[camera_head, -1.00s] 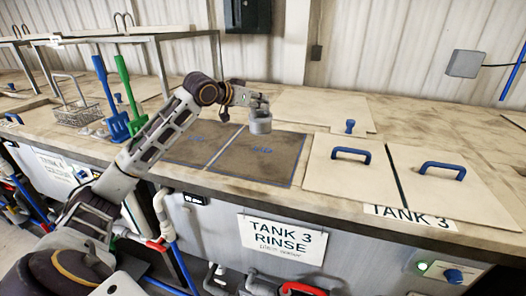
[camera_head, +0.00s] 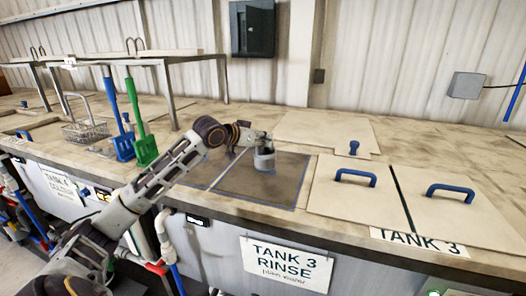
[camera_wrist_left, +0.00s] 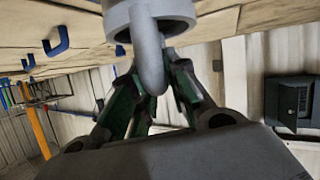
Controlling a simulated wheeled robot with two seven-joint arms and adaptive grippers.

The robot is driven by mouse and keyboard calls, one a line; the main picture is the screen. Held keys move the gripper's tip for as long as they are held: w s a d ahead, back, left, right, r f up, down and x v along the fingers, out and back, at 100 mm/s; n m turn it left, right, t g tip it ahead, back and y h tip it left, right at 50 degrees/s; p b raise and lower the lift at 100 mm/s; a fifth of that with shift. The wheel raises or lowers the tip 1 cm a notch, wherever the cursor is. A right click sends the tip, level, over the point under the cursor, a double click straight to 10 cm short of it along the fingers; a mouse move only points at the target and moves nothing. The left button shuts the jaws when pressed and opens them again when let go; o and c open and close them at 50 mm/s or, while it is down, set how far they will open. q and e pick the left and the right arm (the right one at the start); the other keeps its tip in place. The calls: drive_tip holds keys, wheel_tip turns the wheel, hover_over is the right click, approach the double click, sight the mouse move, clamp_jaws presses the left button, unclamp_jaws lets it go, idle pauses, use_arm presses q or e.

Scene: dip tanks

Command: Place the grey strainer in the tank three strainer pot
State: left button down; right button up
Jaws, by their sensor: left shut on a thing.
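My left gripper (camera_head: 258,140) is shut on the grey strainer (camera_head: 264,159), a small cup-shaped pot. It holds the strainer above or at the dark, blue-edged panel of the Tank 3 rinse section (camera_head: 280,180); I cannot tell whether they touch. A strainer pot in tank three cannot be made out. My right gripper is not in view.
Pale lids with blue handles (camera_head: 355,178) lie right of the dark panel. A wire basket (camera_head: 85,132) and blue and green paddles (camera_head: 143,150) stand at left. A raised shelf (camera_head: 160,60) is behind them. The counter behind the panel is mostly clear.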

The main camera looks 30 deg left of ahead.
sight(262, 150)
use_arm(q)
drive_tip(key=shift+f, duration=0.1)
idle(0.3)
drive_tip(key=shift+f, duration=2)
drive_tip(key=c, duration=1.4)
unclamp_jaws()
drive_tip(key=shift+f, duration=0.1)
drive_tip(key=shift+o, duration=0.2)
drive_tip(key=shift+s, duration=0.15)
